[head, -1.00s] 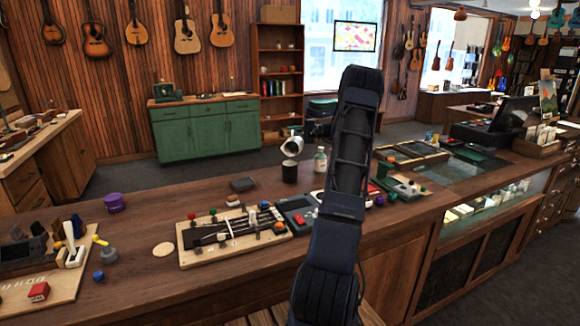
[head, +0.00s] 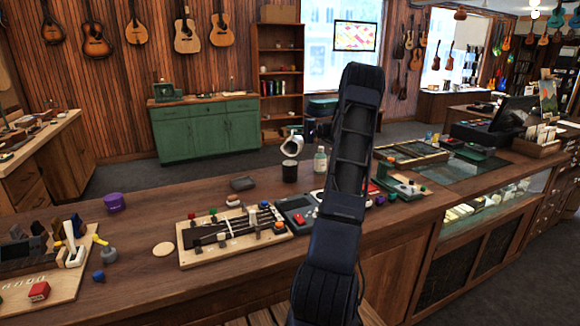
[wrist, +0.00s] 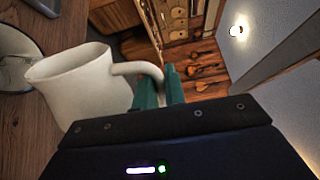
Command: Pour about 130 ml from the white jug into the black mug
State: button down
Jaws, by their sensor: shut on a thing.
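The white jug (head: 294,133) is held in the air just above the black mug (head: 289,172), tipped with its mouth down toward the mug. The jug's rim is close to the mug's round opening (wrist: 14,62) at the left edge. The mug stands upright on the counter. I cannot make out a stream or the liquid level.
A clear bottle with a white cap (head: 320,160) stands just right of the mug. A tool board (head: 235,236) and a dark flat block (head: 243,183) lie nearer and to the left. The wooden counter (head: 135,240) has bare room around a round coaster (head: 163,249).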

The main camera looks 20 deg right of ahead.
jog(key=shift+s+a+r+n+p, duration=0.3)
jog(key=shift+s+a+n, duration=0.05)
jog(key=shift+s+n, duration=0.15)
dwell(1.2)
jog(key=w+d+m, duration=0.1)
jog(key=w+d+f+m, duration=0.1)
jog(key=w, duration=0.1)
jog(key=w+d+f+m, duration=0.1)
jog(key=shift+w, duration=0.15)
jog(key=shift+w+d+f+m, duration=0.45)
jog(key=shift+w+f+m, duration=0.2)
jog(key=shift+m, duration=0.45)
jog(key=shift+f, duration=0.15)
dwell(1.1)
